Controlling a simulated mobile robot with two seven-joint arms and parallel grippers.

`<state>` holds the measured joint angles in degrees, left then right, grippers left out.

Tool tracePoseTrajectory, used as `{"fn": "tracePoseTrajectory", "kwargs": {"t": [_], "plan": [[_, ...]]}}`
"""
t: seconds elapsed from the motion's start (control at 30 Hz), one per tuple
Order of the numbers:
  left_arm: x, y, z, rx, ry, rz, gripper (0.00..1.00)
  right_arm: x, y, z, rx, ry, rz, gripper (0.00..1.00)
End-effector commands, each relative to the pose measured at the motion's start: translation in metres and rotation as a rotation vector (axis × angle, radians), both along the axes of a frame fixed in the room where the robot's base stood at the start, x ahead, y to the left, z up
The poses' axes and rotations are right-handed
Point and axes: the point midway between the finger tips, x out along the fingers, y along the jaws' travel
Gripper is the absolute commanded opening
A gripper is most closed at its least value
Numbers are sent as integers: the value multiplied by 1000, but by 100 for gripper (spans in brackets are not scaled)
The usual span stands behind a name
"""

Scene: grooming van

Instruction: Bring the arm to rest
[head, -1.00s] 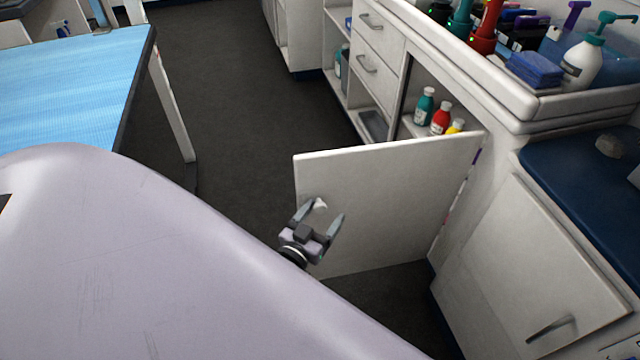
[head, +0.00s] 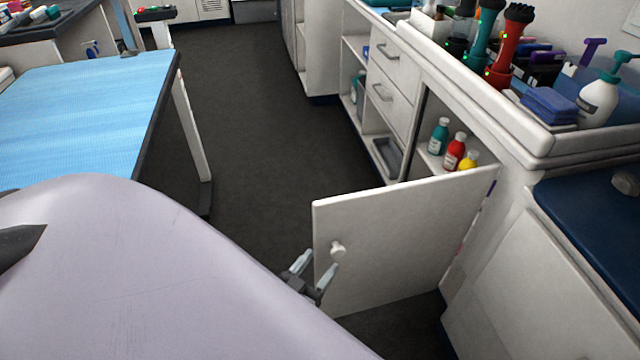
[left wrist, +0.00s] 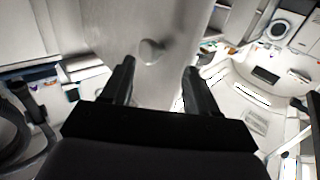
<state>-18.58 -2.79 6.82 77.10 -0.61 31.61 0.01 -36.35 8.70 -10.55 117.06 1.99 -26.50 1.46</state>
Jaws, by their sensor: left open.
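My left gripper (head: 314,272) is open and empty in the head view, in front of the open cabinet door (head: 400,235) near its free edge. The door's round white knob (head: 338,248) is just above and beyond the fingertips, apart from them. In the left wrist view, the two dark fingers (left wrist: 158,80) stand apart, with the door (left wrist: 125,25) and its knob (left wrist: 151,51) beyond them and nothing between them. Most of my left arm is hidden behind my own pale body shell. My right gripper is not in view.
The open cabinet holds a teal bottle (head: 438,137), a red bottle (head: 455,151) and a yellow bottle (head: 468,161). A blue-topped table (head: 85,110) stands at left. The dark floor (head: 250,110) between table and cabinets is clear. A tray of grooming tools tops the counter (head: 480,85).

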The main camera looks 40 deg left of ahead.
Motion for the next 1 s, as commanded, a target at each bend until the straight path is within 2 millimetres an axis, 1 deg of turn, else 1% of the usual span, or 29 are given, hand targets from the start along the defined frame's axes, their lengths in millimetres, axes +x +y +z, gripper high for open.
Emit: {"fn": "tracePoseTrajectory", "kwargs": {"t": [0.37,0.53,0.63,0.77,0.87,1.0], "plan": [[0,0,0,1,7,-4,59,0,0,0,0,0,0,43],[-3,-8,1,2,82,-46,59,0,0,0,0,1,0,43],[-8,-20,4,1,168,-94,59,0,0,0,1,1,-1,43],[-22,-42,7,-3,299,-164,59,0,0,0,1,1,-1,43],[-37,-60,11,-7,402,-218,59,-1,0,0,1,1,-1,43],[-63,-84,18,-10,538,-290,59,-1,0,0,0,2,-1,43]]}}
